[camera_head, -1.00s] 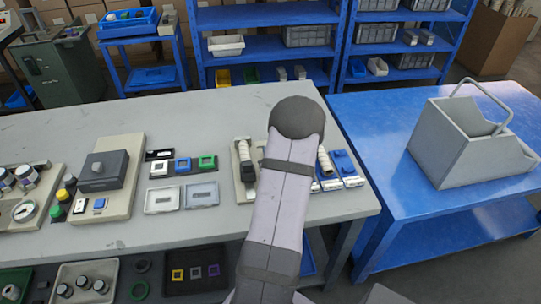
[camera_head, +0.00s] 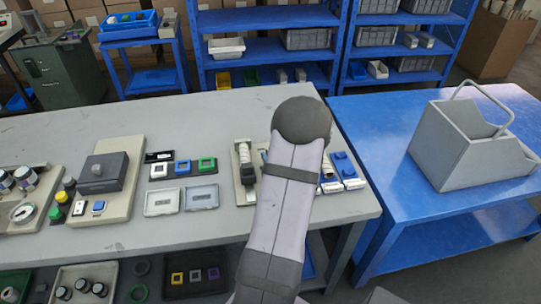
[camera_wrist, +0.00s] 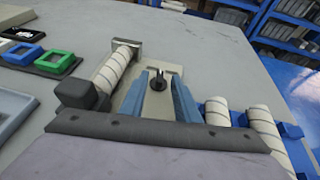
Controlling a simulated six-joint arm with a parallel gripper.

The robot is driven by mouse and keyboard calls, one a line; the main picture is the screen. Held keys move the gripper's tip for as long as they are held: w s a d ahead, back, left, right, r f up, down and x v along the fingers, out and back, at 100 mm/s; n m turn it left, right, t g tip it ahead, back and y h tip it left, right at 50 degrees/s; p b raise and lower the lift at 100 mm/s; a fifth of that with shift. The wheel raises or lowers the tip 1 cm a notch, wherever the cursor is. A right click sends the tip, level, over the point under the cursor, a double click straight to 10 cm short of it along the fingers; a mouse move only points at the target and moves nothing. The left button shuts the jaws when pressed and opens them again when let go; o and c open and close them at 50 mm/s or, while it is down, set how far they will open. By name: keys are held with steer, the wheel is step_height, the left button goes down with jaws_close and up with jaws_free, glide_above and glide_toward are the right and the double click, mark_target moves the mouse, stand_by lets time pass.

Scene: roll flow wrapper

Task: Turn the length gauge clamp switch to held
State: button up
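My gripper (camera_wrist: 158,84) shows in the wrist view as two blue fingers, apart with nothing clasped between them. A white banded roll (camera_wrist: 117,68) with a black block (camera_wrist: 76,93) lies left of the fingers. In the head view this plate (camera_head: 238,200) is partly hidden by my arm, and my fingers are hidden. I cannot tell for sure which part is the length gauge clamp switch.
Two more white rolls with blue parts (camera_wrist: 216,110) lie close right of the fingers. Small coloured frames (camera_head: 183,167) and two trays (camera_head: 201,196) lie between. The back of the table is clear.

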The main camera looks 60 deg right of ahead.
steer(key=shift+b+v, duration=0.35)
steer(key=shift+v, duration=2.05)
steer(key=shift+o, duration=0.7)
